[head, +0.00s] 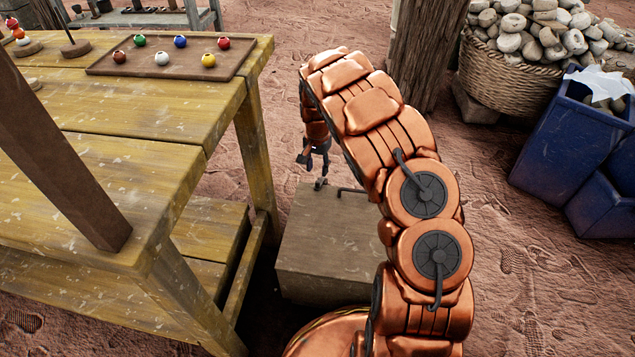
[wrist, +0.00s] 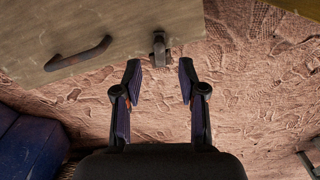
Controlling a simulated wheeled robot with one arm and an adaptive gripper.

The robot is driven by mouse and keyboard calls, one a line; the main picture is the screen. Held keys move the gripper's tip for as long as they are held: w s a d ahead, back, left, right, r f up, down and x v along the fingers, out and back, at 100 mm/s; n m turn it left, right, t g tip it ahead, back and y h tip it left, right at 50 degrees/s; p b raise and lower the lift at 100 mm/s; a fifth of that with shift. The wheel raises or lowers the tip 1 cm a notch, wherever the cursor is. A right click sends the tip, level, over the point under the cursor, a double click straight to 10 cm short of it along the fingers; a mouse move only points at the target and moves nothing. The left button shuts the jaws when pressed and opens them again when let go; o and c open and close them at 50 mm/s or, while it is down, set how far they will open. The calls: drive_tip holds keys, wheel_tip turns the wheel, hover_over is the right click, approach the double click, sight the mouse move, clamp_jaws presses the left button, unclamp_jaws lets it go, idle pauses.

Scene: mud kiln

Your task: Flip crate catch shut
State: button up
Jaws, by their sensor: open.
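The wooden crate (head: 330,262) stands on the ground beside the table, partly hidden by my arm. In the wrist view its pale wooden face (wrist: 110,20) fills the upper left. A dark metal catch (wrist: 159,48) sits at the crate's edge and sticks out past it; whether it is open or shut is unclear. My gripper (wrist: 159,70) is open and empty, with its fingertips either side of the catch's line and just short of it. In the head view my gripper (head: 318,168) hangs over the crate's far edge, small and partly hidden.
A dark handle (wrist: 78,55) is on the crate, left of the catch. The yellow wooden table (head: 190,100) with a tray of coloured balls (head: 170,60) stands at left. Blue bins (head: 575,140) and a basket of stones (head: 515,75) stand at right. Sandy ground between is clear.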

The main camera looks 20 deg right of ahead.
sight(317, 182)
wheel_tip(317, 182, down, 6)
drive_tip(key=shift+f+b, duration=0.25)
drive_tip(key=shift+b, duration=0.6)
clamp_jaws()
